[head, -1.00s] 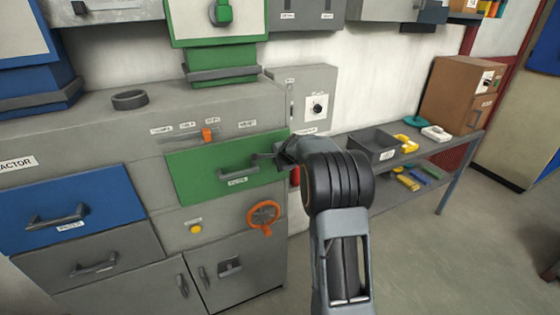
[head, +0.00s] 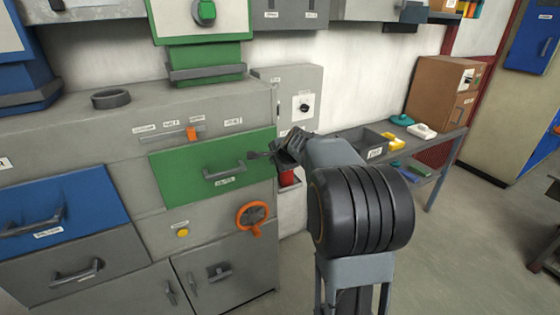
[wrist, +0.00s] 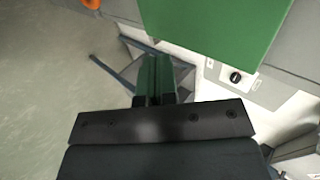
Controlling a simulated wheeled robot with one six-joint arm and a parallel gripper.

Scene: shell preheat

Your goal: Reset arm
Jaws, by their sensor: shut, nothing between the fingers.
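My gripper (head: 254,155) is in front of the right part of the green drawer (head: 190,173) in the head view, right of the drawer's grey handle (head: 223,173). In the wrist view my gripper (wrist: 155,58) has its two fingers together with nothing between them. The green drawer front (wrist: 210,28) fills the upper right of the wrist view, beyond the fingertips. My arm hides part of the area right of the cabinet.
An orange handwheel (head: 252,216) is below the green drawer. A blue drawer (head: 60,212) is at the left. A metal shelf table (head: 440,160) with a grey bin (head: 357,143) stands at the right.

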